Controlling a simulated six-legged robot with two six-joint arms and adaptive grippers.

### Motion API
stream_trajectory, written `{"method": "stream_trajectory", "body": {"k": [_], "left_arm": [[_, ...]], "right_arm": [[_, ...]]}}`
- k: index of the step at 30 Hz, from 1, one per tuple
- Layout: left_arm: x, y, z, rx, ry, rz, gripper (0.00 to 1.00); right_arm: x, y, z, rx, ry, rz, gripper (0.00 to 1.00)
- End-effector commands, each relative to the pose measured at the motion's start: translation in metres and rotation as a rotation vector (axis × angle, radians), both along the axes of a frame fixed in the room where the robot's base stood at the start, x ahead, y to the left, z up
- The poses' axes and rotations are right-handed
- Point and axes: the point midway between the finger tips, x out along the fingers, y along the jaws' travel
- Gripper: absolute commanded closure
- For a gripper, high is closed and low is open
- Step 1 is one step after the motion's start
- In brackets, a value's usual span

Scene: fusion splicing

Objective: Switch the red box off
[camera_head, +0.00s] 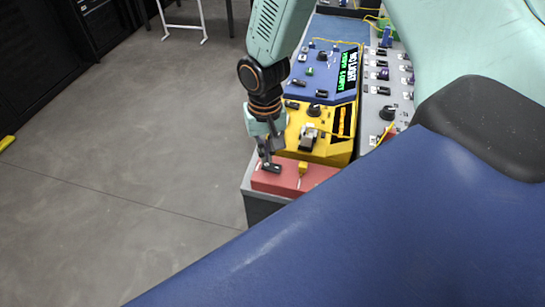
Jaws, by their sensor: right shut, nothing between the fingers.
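The red box (322,175) sits at the near end of the bench, in front of the yellow box. Its top carries a dark switch (273,169) near the left side. A yellow connector (302,168) stands further right on it. My right gripper (265,163) points down at the left part of the red box. It is shut and empty, with its tips at or just above the dark switch; I cannot tell whether they touch. The switch's position is too small to read. My left gripper is not in view.
The yellow box (337,150) with a knob stands directly behind the red box. A blue box (318,82) with a green-lettered display is behind that. A grey panel (374,103) with switches and a yellow cable runs along the right. Open floor lies left.

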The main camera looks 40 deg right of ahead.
Motion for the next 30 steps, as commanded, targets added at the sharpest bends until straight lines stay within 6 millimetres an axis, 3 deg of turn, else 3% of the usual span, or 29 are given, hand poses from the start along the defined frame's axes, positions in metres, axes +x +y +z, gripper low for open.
{"method": "stream_trajectory", "body": {"k": [30], "left_arm": [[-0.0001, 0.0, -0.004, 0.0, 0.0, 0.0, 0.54]], "right_arm": [[0.0, 0.0, -0.0075, 0.0, 0.0, 0.0, 1.0]]}}
